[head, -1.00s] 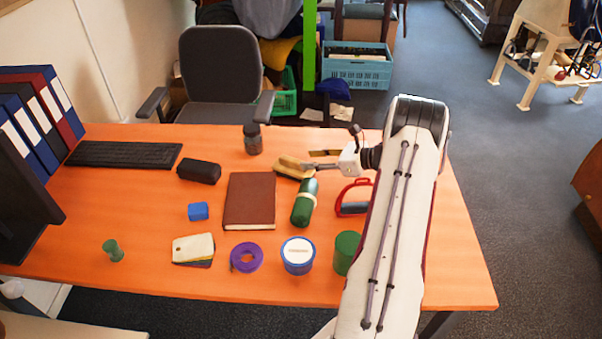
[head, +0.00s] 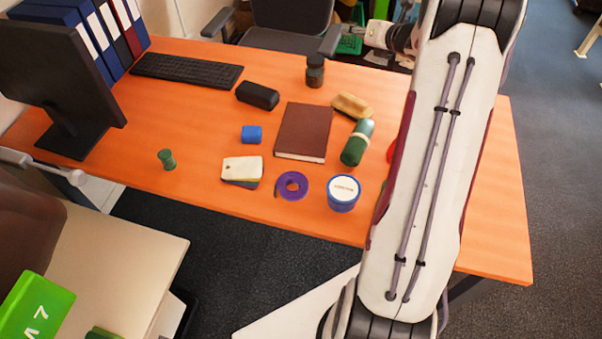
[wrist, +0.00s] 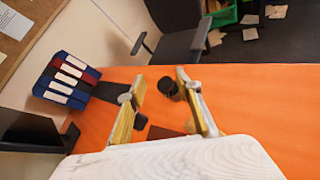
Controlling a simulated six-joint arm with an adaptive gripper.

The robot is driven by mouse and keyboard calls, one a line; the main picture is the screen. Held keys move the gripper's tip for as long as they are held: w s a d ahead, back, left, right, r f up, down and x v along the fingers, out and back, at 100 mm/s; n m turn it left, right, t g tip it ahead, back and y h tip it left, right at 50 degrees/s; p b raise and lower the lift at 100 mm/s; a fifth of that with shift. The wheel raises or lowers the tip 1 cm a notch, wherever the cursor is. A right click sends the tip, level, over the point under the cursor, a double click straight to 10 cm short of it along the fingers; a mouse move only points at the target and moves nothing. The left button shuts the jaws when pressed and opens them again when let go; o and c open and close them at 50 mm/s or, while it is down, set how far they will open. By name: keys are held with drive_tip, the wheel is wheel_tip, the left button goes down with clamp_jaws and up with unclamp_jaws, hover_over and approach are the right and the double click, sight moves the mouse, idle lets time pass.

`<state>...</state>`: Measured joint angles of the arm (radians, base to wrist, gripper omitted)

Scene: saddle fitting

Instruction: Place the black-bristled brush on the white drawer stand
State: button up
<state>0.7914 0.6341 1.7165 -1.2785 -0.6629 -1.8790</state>
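A tan, block-shaped piece (head: 352,106), which looks like the brush, lies on the orange desk just right of the brown book; no black bristles show on it. My gripper (wrist: 160,76) has its two fingers apart in the wrist view, with nothing seen held between them. In the head view my gripper (head: 378,54) is near the desk's far edge, up and right of the tan piece and apart from it, partly cut off by the arm. A pale-topped stand (head: 115,255) is at the lower left, probably the white drawer stand; its front is mostly hidden.
On the desk are a dark jar (head: 315,70), a black case (head: 257,95), a brown book (head: 303,130), a green bottle (head: 357,143), a blue tub (head: 343,193) and purple tape (head: 291,185). A green box (head: 35,310) is at the lower left. A monitor (head: 60,75) stands left.

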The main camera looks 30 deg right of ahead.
drive_tip(key=s+a+r+m+h, duration=0.1)
drive_tip(key=a+r+m+h, duration=0.15)
drive_tip(key=r+m, duration=0.2)
drive_tip(key=s+a+r+m+h, duration=0.1)
drive_tip(key=a+r+m, duration=0.3)
drive_tip(key=r, duration=0.2)
drive_tip(key=s+a+r+m+g, duration=0.2)
drive_tip(key=s+a+r+m, duration=0.3)
drive_tip(key=s+a+m, duration=0.25)
drive_tip(key=s+a+f+m+g+y, duration=0.2)
drive_tip(key=s+a+m, duration=0.5)
drive_tip(key=s+a, duration=0.6)
drive_tip(key=s+a+f+m+g+y, duration=0.2)
drive_tip(key=s+a+f+m, duration=0.3)
drive_tip(key=s+a, duration=0.7)
drive_tip(key=s+m+g, duration=0.1)
drive_tip(key=s+m, duration=0.1)
drive_tip(key=s, duration=0.2)
drive_tip(key=shift+s+a+y, duration=0.2)
drive_tip(key=shift+a+y, duration=0.15)
drive_tip(key=shift+o, duration=0.6)
drive_tip(key=shift+r, duration=0.1)
